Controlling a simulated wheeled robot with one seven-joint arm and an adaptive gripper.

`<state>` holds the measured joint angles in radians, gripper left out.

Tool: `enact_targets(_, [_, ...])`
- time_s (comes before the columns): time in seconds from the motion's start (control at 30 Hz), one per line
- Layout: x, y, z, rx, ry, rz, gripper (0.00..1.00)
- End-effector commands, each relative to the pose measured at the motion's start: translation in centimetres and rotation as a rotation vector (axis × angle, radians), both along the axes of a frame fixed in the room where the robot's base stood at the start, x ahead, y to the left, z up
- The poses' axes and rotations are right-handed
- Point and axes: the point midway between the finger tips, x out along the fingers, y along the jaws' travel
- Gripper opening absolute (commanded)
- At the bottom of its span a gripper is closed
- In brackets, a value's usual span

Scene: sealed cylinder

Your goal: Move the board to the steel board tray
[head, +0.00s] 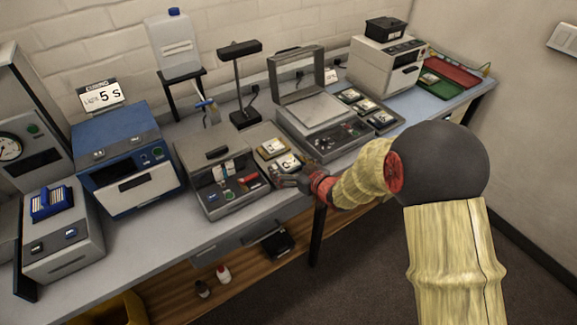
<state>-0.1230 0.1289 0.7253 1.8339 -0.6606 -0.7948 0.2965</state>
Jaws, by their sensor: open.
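My gripper (279,179) is open, low over the bench at the front edge of two small trays. The nearer tray holds a pale board (288,162), just behind and above my fingers in the picture. I cannot tell whether my fingers touch it. A yellowish board (272,147) lies in the tray behind. Several more small boards (351,95) sit in dark holders to the right of the open-lidded grey machine. I cannot tell which of these trays is the steel board tray.
A grey box machine (208,150) stands close left of my gripper, and the open-lidded machine (316,112) close right. A blue oven (123,165) is farther left. Red (455,73) and green (438,86) trays lie at the far right. The bench's front strip is clear.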

Motion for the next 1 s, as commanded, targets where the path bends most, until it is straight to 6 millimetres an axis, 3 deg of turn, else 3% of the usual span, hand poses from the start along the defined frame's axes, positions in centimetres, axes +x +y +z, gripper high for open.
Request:
enact_targets(0.27, [-0.5,-0.5,0.7,0.0,0.0,-0.001,0.84])
enact_targets(0.7, [-6.9,-5.0,4.1,0.0,0.0,-0.002,0.84])
enact_targets(1.0, [-9.0,-6.4,4.9,0.001,-0.001,0.0,0.84])
